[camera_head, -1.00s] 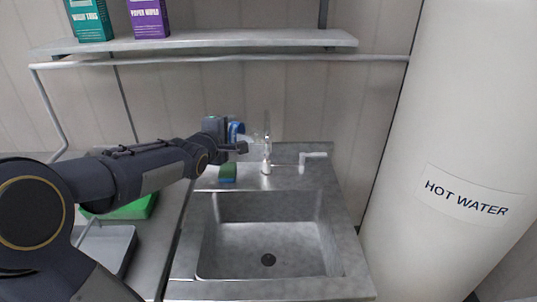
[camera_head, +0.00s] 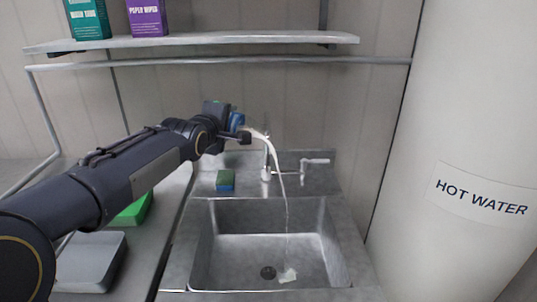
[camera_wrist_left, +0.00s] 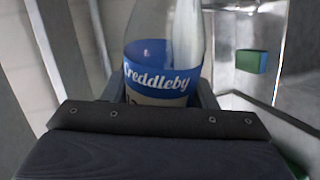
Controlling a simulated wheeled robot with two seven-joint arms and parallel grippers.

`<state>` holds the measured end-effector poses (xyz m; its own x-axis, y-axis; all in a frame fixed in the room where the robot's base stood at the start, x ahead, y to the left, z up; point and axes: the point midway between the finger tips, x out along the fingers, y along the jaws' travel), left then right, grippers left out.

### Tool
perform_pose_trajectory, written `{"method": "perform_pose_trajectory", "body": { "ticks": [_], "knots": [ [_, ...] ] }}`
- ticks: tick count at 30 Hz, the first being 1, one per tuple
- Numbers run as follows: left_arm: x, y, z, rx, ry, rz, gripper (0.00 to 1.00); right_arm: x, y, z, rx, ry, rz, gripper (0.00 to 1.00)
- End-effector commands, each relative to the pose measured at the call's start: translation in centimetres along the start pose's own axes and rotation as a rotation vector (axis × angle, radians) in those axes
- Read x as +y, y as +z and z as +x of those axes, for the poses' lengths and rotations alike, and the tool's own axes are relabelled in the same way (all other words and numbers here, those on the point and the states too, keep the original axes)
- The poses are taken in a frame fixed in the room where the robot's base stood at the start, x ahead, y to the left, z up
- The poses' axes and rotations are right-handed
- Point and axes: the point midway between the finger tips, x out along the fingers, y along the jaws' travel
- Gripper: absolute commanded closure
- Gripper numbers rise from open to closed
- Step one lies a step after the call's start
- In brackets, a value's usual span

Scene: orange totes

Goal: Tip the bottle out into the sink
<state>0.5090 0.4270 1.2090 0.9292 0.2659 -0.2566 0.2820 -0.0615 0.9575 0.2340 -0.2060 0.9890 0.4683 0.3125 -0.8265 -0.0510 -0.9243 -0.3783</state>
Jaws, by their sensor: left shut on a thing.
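My left gripper (camera_head: 232,124) is shut on a clear bottle with a blue label, up behind the back left of the sink. In the left wrist view the bottle (camera_wrist_left: 165,45) stands between the fingers, its label reading "Creddleby". In the head view the bottle is tilted toward the right, and the gripper covers much of it. A thin pale stream (camera_head: 284,195) falls from near its mouth into the steel sink (camera_head: 212,240). A small pale splash (camera_head: 288,275) shows on the basin floor by the drain. My right gripper is not in view.
A tap (camera_head: 266,165) and a white lever (camera_head: 315,161) stand behind the basin. A green and blue sponge (camera_head: 225,181) lies on the sink's back ledge. A grey tray (camera_head: 90,262) and a green item (camera_head: 135,210) are at left. A hot water tank (camera_head: 450,150) stands right.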

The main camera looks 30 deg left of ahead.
Motion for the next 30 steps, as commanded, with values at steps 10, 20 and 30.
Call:
{"method": "perform_pose_trajectory", "body": {
  "ticks": [10,20,30],
  "knots": [
    [0.2,-0.4,0.1,0.006,0.002,0.028,0.72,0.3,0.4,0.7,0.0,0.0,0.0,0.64],
    [0.4,-0.7,0.1,0.016,0.001,0.061,0.72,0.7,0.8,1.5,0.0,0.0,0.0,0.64],
    [0.8,-0.7,-0.1,0.025,0.0,0.101,0.72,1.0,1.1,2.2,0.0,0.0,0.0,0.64]
  ]
}}
